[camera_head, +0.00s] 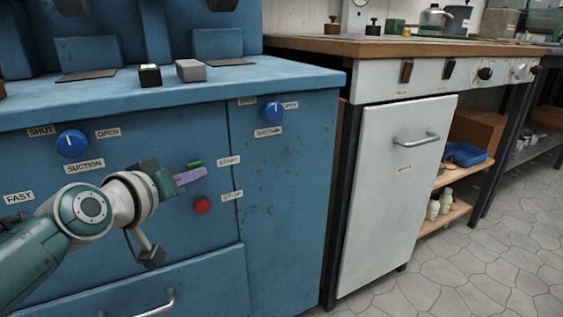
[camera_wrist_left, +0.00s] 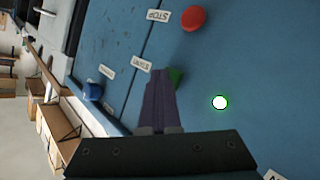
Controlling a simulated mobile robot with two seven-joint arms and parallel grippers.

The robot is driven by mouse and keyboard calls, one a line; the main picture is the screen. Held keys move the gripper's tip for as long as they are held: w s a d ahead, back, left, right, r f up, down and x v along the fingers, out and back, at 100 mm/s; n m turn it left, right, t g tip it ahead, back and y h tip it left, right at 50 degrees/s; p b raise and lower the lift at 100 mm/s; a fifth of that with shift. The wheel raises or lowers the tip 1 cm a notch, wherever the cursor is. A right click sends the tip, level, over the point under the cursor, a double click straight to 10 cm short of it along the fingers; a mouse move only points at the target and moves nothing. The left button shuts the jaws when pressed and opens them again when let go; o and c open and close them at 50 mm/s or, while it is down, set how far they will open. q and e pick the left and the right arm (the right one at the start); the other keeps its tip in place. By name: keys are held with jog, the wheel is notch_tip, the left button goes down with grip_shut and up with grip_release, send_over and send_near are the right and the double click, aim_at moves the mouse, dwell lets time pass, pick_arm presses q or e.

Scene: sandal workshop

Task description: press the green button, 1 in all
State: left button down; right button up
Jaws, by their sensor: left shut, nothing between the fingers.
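The green button (camera_head: 194,163) is on the blue machine's front panel, beside the START label (camera_head: 229,160) and above the red button (camera_head: 202,206). It is partly hidden by my left gripper (camera_head: 204,173), whose purple fingers are shut and empty. In the left wrist view, the green button (camera_wrist_left: 177,76) shows just right of the tips of my left gripper (camera_wrist_left: 161,72), partly covered by them. I cannot tell whether the fingers touch it. A bright white round light with a green rim (camera_wrist_left: 220,102) shows on the panel to the right. My right gripper is in neither view.
The blue machine (camera_head: 290,185) carries a SUCTION knob (camera_head: 72,143) at left and another blue knob (camera_head: 273,111) at upper right. A drawer handle (camera_head: 145,308) juts out below. A white cabinet (camera_head: 385,210) stands to the right, with open tiled floor in front.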

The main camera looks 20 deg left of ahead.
pick_arm(q)
jog(key=shift+s+d+p, duration=0.55)
jog(key=shift+d+p, duration=0.1)
jog(key=shift+r, duration=0.1)
jog(key=s+d+p, duration=0.3)
jog(key=shift+s+d, duration=0.1)
jog(key=shift+d, duration=0.3)
dwell(0.8)
